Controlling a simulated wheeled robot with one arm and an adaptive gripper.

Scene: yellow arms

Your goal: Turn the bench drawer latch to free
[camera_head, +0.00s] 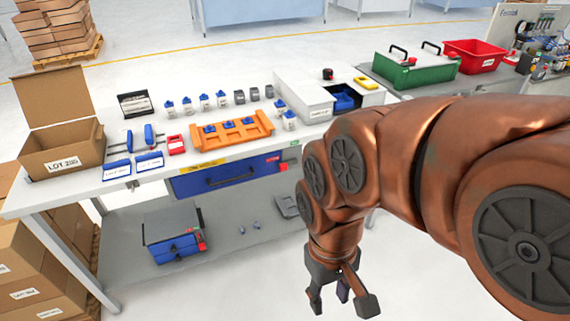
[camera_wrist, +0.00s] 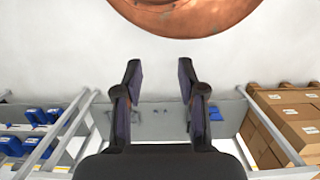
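The bench drawer (camera_head: 228,177) is a blue front under the edge of the white workbench (camera_head: 90,190), left of my arm in the head view. A small red piece (camera_head: 283,167) sits at the drawer's right end and looks like the latch; its turn position is too small to tell. My gripper (camera_head: 342,302) hangs low in front of the bench, right of and below the drawer, touching nothing. In the wrist view my gripper (camera_wrist: 159,78) has its two fingers wide apart with nothing between them. I cannot make out the latch in the wrist view.
The benchtop holds an orange rack (camera_head: 225,141), a cardboard box (camera_head: 62,145) and a white cabinet (camera_head: 305,98). A blue case (camera_head: 172,237) stands on the lower shelf. Cartons (camera_head: 40,285) are stacked at the left. A green case (camera_head: 415,68) stands behind my arm.

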